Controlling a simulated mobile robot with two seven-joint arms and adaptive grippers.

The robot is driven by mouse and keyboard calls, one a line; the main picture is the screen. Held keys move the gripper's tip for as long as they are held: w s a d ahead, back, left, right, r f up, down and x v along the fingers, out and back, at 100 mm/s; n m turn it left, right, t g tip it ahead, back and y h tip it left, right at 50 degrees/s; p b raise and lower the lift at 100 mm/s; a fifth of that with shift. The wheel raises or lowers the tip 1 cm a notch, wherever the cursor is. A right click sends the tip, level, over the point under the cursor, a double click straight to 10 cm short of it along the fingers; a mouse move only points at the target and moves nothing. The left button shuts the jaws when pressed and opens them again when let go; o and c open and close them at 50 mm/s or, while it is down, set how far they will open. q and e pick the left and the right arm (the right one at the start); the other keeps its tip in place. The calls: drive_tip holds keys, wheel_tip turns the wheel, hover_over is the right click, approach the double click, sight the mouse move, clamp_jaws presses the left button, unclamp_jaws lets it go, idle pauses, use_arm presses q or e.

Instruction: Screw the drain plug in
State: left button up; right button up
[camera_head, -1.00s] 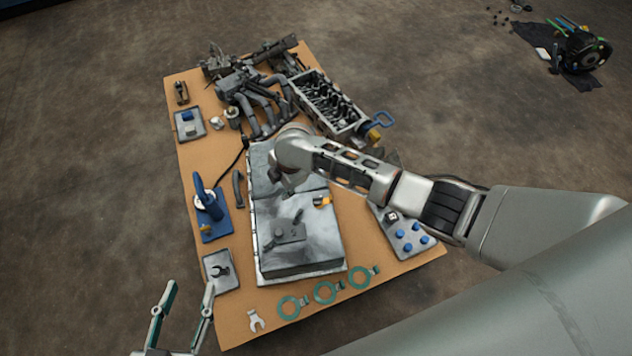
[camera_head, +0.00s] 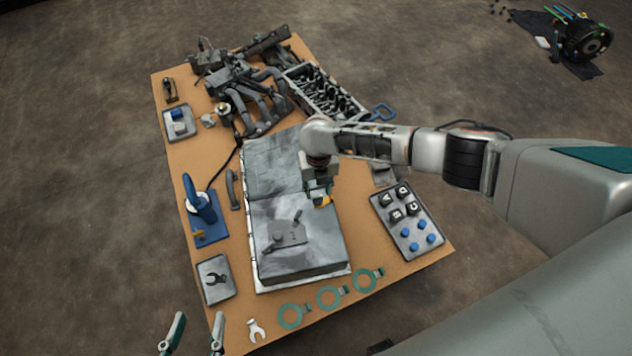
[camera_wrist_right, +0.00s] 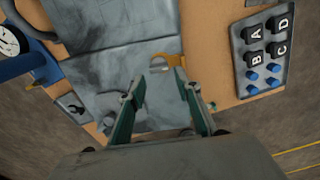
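The grey oil pan (camera_head: 310,245) lies on the tan board, and it also shows in the wrist view (camera_wrist_right: 95,70). A small orange piece (camera_head: 324,202) sits near its right edge. In the wrist view the orange piece (camera_wrist_right: 172,60) lies ahead of my fingers, beside a small grey part (camera_wrist_right: 158,68). I cannot tell which of these is the drain plug. My right gripper (camera_head: 319,193) is over the pan beside the orange piece. In the wrist view its fingers (camera_wrist_right: 158,90) are apart with nothing gripped between them. My left gripper (camera_head: 195,325) is open and empty at the bottom left.
A lettered tray (camera_head: 418,246) with black blocks and blue knobs lies to the right. A blue stand (camera_head: 212,236) with a gauge is at left. Engine parts (camera_head: 262,103) fill the back.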

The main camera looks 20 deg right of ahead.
sight(318, 197)
drive_tip(key=f, duration=0.3)
drive_tip(key=shift+s+f+b, duration=0.1)
drive_tip(key=shift+s+b, duration=0.1)
drive_tip(key=shift+b, duration=0.15)
drive_tip(key=shift+w+f, duration=0.2)
drive_tip(key=shift+f, duration=0.25)
use_arm(q)
drive_tip(key=shift+w+d+r+n, duration=0.25)
drive_tip(key=shift+d+r+n, duration=0.15)
drive_tip(key=shift+d, duration=0.15)
drive_tip(key=shift+t, duration=0.3)
use_arm(e)
drive_tip(key=shift+r, duration=0.1)
drive_tip(key=shift+c, duration=0.3)
